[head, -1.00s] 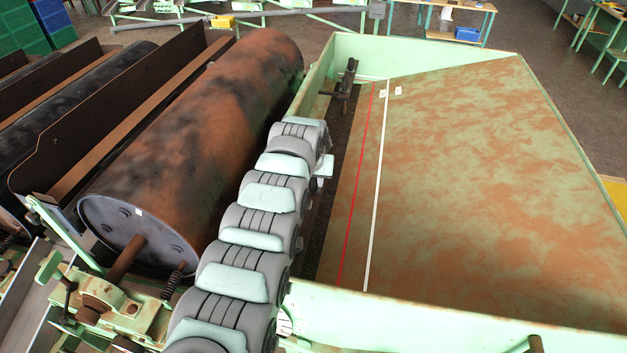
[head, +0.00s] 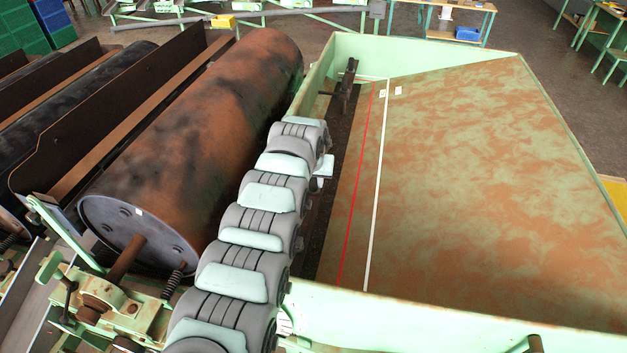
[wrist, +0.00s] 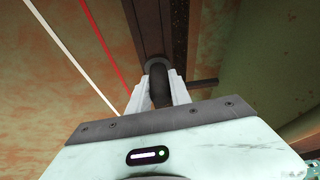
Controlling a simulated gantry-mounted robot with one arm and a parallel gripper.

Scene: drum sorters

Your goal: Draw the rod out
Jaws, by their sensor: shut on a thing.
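My gripper (wrist: 158,98) is shut on the rod (wrist: 158,84), a dark, rounded piece seen nearly end-on between its two pale fingers in the wrist view. A thin dark bar (wrist: 204,82) sticks out to the right just beyond the fingers. In the head view the end of my arm is over the left side of the pale green trough, and my fingers cannot be made out there. A dark upright bracket (head: 347,85) stands at the trough's far left.
A large rusty drum (head: 195,135) lies left of my arm, close beside it. The trough's sloping, stained plate (head: 485,185) is bare, with a red line (head: 357,180) and a white line along its left. The green trough wall (head: 425,47) bounds the back.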

